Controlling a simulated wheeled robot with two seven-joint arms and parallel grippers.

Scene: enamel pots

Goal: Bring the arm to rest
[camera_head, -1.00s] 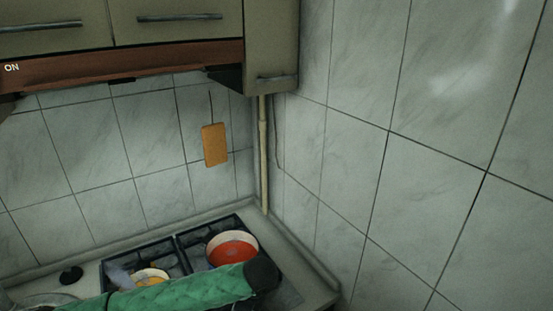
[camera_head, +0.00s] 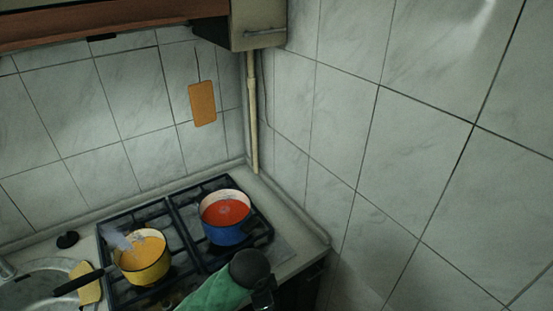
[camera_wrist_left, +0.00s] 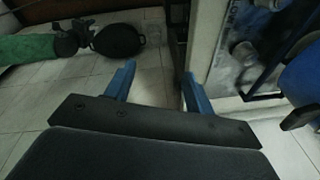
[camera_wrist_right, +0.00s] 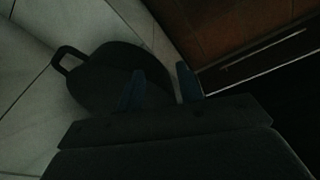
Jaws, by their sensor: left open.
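The yellow pot (camera_head: 144,262) stands upright on the left of the gas hob, its long black handle pointing left. The blue pot (camera_head: 224,219), red inside with a pale rim, stands upright on the right of the hob. My left gripper (camera_wrist_left: 158,78) is open and empty. My right gripper (camera_wrist_right: 160,80) has fingers apart, nothing between them.
Black hob grates (camera_head: 178,225) sit on the counter beside a sink (camera_head: 38,292). A tiled wall (camera_head: 420,150) closes the right side, a cabinet (camera_head: 258,25) hangs above. An orange board (camera_head: 202,104) hangs on the back wall.

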